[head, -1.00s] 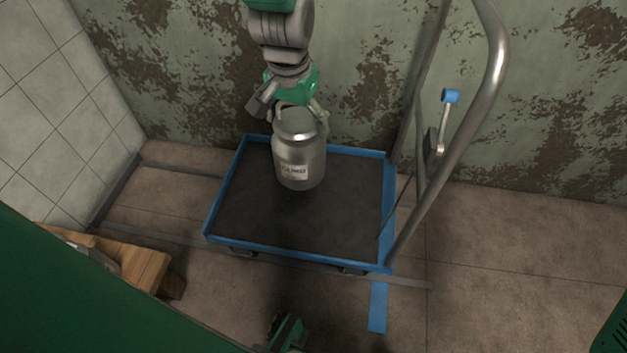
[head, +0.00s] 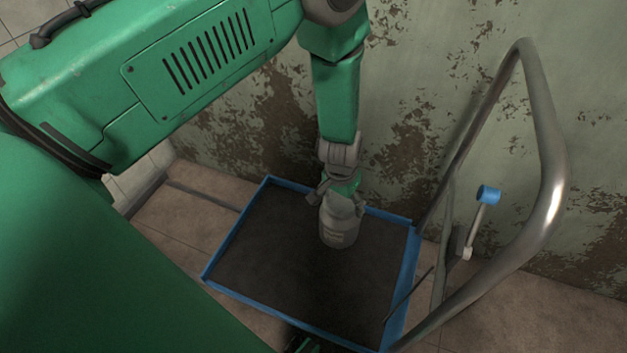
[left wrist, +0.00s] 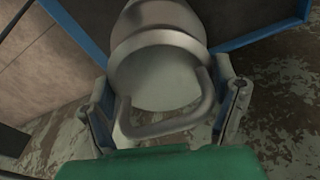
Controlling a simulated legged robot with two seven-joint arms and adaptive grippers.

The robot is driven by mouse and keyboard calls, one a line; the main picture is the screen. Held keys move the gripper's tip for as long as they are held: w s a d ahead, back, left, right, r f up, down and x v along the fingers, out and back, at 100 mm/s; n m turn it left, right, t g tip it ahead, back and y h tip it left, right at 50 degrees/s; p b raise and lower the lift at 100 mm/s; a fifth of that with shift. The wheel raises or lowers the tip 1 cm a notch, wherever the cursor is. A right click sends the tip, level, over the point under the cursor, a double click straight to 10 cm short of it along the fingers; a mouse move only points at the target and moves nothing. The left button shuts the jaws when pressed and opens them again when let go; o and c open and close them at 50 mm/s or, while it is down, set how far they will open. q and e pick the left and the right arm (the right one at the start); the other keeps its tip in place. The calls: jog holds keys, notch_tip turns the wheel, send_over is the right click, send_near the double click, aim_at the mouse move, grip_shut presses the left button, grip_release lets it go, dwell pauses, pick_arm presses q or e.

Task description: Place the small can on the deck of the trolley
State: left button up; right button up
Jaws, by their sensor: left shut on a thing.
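My left gripper (head: 342,197) points down from above and is shut on the can's top. In the left wrist view the can (left wrist: 160,75) shows from above, with its loop handle between the two fingers of my left gripper (left wrist: 165,108). My right gripper is not clearly in view.
The trolley has a blue rim and a tall bent metal handle (head: 553,170) at the right, with a blue-tipped lever (head: 488,194) beside it. A peeling wall (head: 440,100) stands close behind the trolley. The deck around the can is bare.

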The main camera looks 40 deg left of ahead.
pick_arm(q)
notch_tip(320, 180, down, 8)
jog(key=shift+r+b, duration=0.25)
jog(key=shift+b, duration=0.85)
jog(key=shift+a+f+b, duration=0.1)
jog(key=shift+f+b, duration=0.85)
jog(key=shift+f, duration=1.3)
jog(key=shift+r, duration=0.1)
jog(key=o, duration=1.6)
jog(key=shift+s, duration=0.15)
jog(key=shift+o, duration=0.2)
